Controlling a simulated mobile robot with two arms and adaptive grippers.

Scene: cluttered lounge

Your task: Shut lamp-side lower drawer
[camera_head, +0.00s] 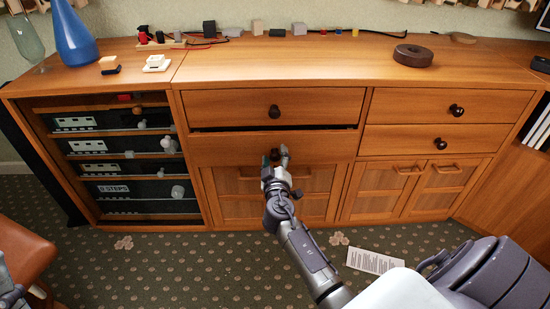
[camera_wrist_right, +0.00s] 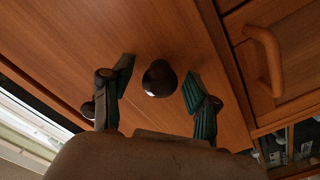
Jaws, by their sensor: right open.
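The lower left drawer (camera_head: 225,150) of the wooden sideboard stands slightly open, with a dark gap along its top edge below the upper drawer (camera_head: 225,106). My right gripper (camera_head: 275,158) is at the middle of its front and hides most of its knob. In the right wrist view the open fingers (camera_wrist_right: 160,88) stand on either side of the dark round knob (camera_wrist_right: 159,78), with room between knob and fingers. The drawer front (camera_wrist_right: 150,35) fills much of that view. Grey parts at the lower left edge of the head view may be my left gripper; its fingers cannot be made out.
Left of the drawers is an open shelf unit (camera_head: 120,150) with dark equipment. Cabinet doors (camera_head: 375,190) with wooden handles lie below. A blue vase-like object (camera_head: 75,38) and small blocks stand on top. A paper (camera_head: 375,261) lies on the carpet; a brown seat (camera_head: 22,252) is at left.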

